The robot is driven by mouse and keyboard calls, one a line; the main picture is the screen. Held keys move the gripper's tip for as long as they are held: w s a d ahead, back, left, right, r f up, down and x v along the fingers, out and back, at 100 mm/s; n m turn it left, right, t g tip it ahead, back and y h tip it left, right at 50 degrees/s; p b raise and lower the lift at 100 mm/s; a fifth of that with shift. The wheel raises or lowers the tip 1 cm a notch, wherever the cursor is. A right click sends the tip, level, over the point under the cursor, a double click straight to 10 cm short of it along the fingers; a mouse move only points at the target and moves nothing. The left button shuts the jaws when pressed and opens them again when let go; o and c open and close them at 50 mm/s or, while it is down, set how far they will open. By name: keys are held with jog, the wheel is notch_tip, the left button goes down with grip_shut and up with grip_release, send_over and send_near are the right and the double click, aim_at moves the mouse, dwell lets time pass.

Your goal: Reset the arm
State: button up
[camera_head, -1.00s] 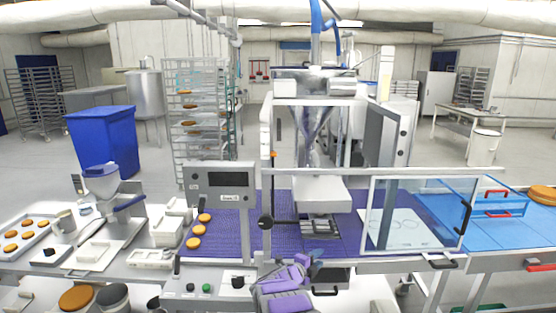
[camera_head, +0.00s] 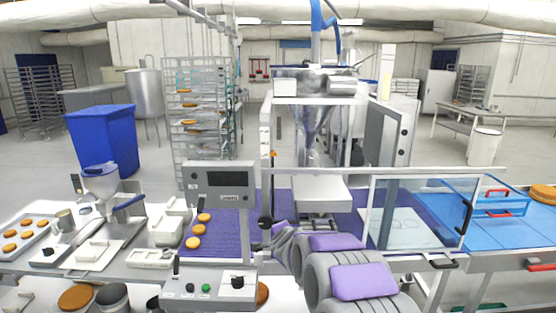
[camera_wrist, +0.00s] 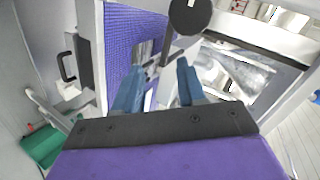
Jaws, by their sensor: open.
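My gripper shows in the wrist view (camera_wrist: 158,88), with its two blue fingers apart and nothing between them. It faces the filling machine, with the purple conveyor belt (camera_wrist: 130,38) and a round black knob (camera_wrist: 190,14) beyond the fingertips. In the head view my grey and purple arm reaches forward from the bottom right of centre, in front of the filling machine (camera_head: 318,190). The arm hides part of the belt, and the gripper's fingers cannot be made out there.
A control box (camera_head: 220,180) stands left of the arm, with a button panel (camera_head: 210,288) below it. A clear guard door (camera_head: 415,212) stands to the right. Several orange rounds (camera_head: 193,242) lie on the belt's left part. A blue table (camera_head: 510,225) is at the far right.

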jog(key=s+r+n+g+y, duration=0.2)
jog(key=s+n+g, duration=0.15)
jog(key=s, duration=0.85)
jog(key=s+r+n+g+y, duration=0.1)
jog(key=s+r+n+g, duration=0.3)
jog(key=s, duration=0.9)
jog(key=s+d+f+n+g+h, duration=0.1)
jog(key=s+d, duration=0.3)
jog(key=s, duration=0.8)
jog(key=s+d+f+n+g+h, duration=0.1)
jog(key=s+d+f+n+g, duration=0.1)
jog(key=s, duration=0.9)
jog(key=s+d+f+n+g+h, duration=0.1)
jog(key=s+d, duration=0.5)
jog(key=s, duration=0.6)
jog(key=f+n+g, duration=0.1)
jog(key=g, duration=0.1)
jog(key=shift+s+d+f+n+g+h, duration=0.25)
jog(key=shift+s+f+n+g+h, duration=0.05)
jog(key=shift+f+n+g+h, duration=0.1)
jog(key=shift+c, duration=0.3)
